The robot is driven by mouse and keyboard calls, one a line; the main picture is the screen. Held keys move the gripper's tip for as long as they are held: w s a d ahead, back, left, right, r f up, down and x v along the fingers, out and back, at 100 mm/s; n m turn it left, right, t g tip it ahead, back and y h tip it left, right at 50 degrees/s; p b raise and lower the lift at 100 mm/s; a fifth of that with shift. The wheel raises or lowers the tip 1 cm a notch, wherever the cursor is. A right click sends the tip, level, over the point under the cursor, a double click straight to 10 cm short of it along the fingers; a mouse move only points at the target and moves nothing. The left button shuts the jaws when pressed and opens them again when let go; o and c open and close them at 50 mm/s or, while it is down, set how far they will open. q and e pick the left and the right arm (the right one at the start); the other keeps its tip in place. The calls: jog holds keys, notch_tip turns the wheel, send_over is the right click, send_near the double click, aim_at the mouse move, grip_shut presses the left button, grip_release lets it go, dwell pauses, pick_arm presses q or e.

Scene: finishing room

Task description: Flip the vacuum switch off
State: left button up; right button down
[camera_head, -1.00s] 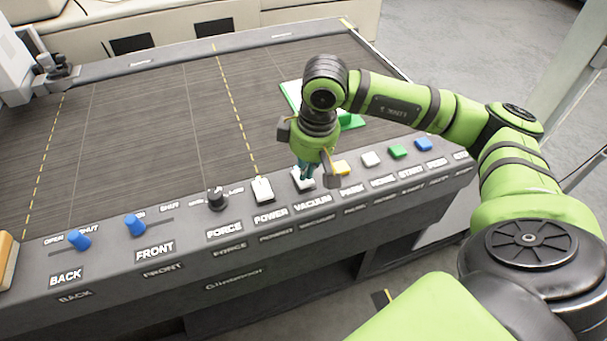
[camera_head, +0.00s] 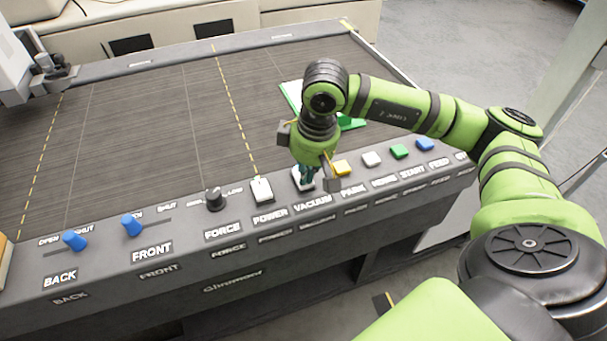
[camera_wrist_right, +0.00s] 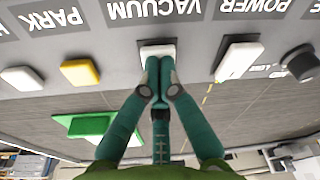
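The vacuum switch (camera_head: 297,183) is a white rocker on the grey control panel, above the VACUUM label. My right gripper (camera_head: 306,182) points down at it and partly covers it in the head view. In the right wrist view the switch (camera_wrist_right: 158,50) shows just beyond the teal fingertips (camera_wrist_right: 160,68), which are together with nothing between them. The fingertips overlap the switch's edge; whether they touch it I cannot tell. My left gripper is not in view.
The white power switch (camera_head: 261,189) and black force knob (camera_head: 215,198) lie left of the vacuum switch. The yellow park button (camera_head: 342,167) and several other buttons lie right. Blue levers (camera_head: 132,225) are further left. A green piece (camera_head: 350,123) lies on the cutting bed (camera_head: 150,130).

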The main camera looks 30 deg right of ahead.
jog(key=shift+r+p, duration=1.7)
jog(key=shift+r, duration=1.75)
jog(key=shift+f, duration=0.1)
